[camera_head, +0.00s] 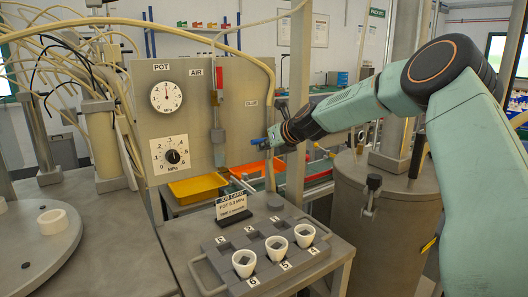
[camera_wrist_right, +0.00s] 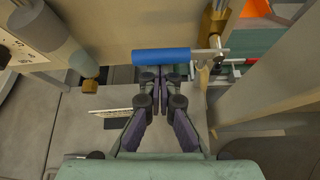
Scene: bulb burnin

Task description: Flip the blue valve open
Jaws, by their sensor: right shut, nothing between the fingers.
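The blue valve handle (camera_wrist_right: 162,57) lies crosswise in the right wrist view. Its right end joins a metal stem by a brass fitting (camera_wrist_right: 217,22) at the panel edge. In the head view a small part of the blue handle (camera_head: 258,141) shows just left of my right gripper (camera_head: 277,136). My right gripper (camera_wrist_right: 163,74) is shut and empty. Its fingertips are right by the near side of the blue handle, at about its middle; I cannot tell whether they touch it. My left gripper is not in view.
A grey tray (camera_head: 205,275) with white cups and a job card (camera_head: 231,205) stands below. A metal post (camera_head: 298,100) rises close to my right gripper. A large drum (camera_head: 365,215) stands at right.

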